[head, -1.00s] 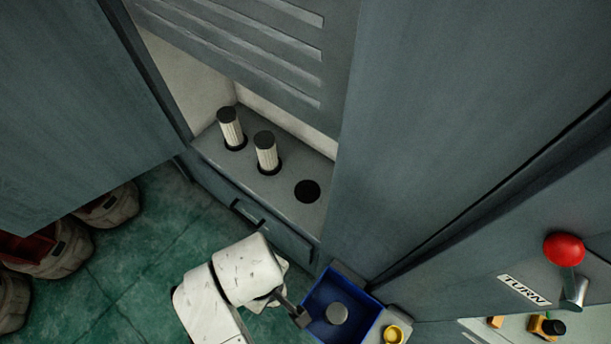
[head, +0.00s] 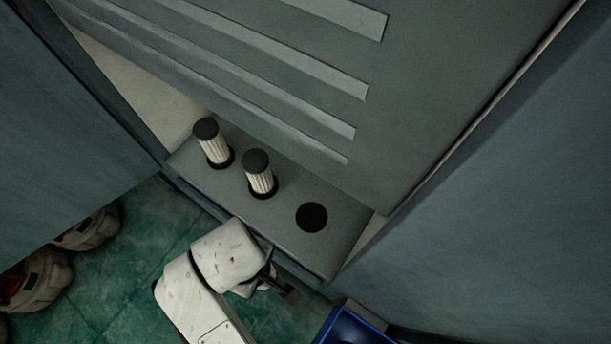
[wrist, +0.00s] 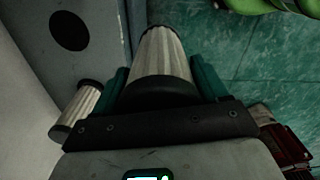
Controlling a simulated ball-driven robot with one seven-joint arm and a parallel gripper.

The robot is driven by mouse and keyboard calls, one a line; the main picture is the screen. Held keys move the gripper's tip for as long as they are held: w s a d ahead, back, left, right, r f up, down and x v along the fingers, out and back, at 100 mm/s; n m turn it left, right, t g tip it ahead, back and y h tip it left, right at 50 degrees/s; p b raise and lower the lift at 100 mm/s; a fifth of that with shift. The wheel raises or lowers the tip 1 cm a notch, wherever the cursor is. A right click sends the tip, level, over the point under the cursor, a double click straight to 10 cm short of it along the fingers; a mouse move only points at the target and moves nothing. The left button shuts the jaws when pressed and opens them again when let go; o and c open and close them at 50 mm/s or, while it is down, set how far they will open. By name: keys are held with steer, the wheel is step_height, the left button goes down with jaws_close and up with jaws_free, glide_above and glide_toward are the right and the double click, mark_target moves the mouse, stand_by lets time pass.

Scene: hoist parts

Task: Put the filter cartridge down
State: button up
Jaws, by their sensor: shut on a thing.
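In the wrist view my gripper (wrist: 160,88) is shut on a filter cartridge (wrist: 162,55) with white pleats and a black end, between its green fingers. In the head view my gripper (head: 286,292) is in front of the shelf's front edge, and the held cartridge cannot be made out there. The grey shelf (head: 285,213) has an empty round dark hole (head: 312,217) at its right; the hole also shows in the wrist view (wrist: 69,31). Two similar cartridges, a left one (head: 213,147) and a middle one (head: 260,177), stand upright in the shelf.
A slatted grey panel (head: 290,90) overhangs the back of the shelf. A blue bin (head: 350,328) is at the bottom, right of my gripper, partly cut off. Pale rounded objects (head: 40,275) stand on the green floor (head: 130,260) at left. A grey cabinet wall fills the right.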

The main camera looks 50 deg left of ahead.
steer(key=w+a+p, duration=0.1)
steer(key=w+a, duration=0.1)
steer(key=w, duration=0.8)
steer(key=w+a+p, duration=0.1)
steer(key=w+a, duration=0.2)
steer(key=w, duration=0.6)
step_height(320, 180, down, 7)
steer(key=shift+w, duration=0.3)
steer(key=shift+f, duration=0.15)
steer(key=o, duration=1.2)
steer(key=shift+d+f, duration=0.1)
steer(key=shift+r, duration=3.9)
